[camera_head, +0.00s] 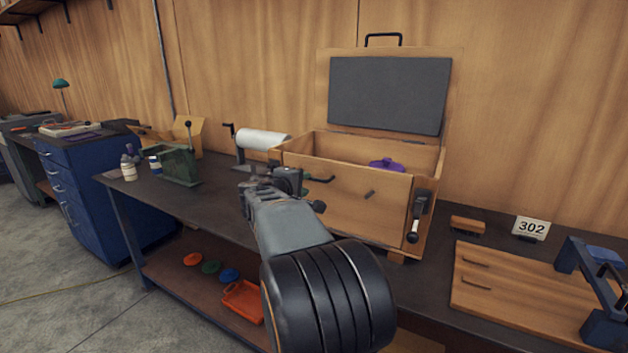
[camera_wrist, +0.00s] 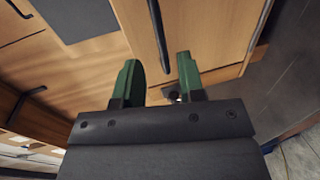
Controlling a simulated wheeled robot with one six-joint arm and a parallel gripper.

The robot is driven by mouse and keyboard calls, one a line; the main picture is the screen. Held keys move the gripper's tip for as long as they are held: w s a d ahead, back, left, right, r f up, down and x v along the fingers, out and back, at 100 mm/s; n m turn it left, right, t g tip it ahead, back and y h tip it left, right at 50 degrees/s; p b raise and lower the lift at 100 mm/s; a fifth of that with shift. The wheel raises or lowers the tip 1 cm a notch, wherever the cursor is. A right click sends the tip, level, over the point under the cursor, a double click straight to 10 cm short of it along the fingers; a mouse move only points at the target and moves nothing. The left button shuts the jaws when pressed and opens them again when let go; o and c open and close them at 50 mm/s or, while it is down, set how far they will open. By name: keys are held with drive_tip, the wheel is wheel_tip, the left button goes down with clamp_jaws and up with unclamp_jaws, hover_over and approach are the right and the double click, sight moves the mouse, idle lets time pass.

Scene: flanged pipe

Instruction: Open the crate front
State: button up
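The wooden crate (camera_head: 345,205) stands on the dark workbench with its lid (camera_head: 388,95) raised and its front panel upright. A latch with a pale-and-black handle (camera_head: 417,216) hangs at the front's right end. A small dark pull (camera_head: 369,194) sits mid-front, and a dark handle (camera_head: 318,180) sticks out near the left end. My gripper (camera_head: 285,181) is close to the crate's left front corner. In the wrist view, its green fingers (camera_wrist: 160,70) are open and apart, facing the wood. A dark bar (camera_wrist: 157,35) reaches down toward the gap; contact cannot be told.
A purple object (camera_head: 387,165) shows inside the crate. To the right lie a brush (camera_head: 467,224), a "302" sign (camera_head: 530,228) and a wooden board (camera_head: 515,300).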

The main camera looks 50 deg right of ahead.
sight(313, 179)
drive_tip(key=shift+p+x, duration=0.35)
drive_tip(key=shift+x, duration=3.15)
clamp_jaws()
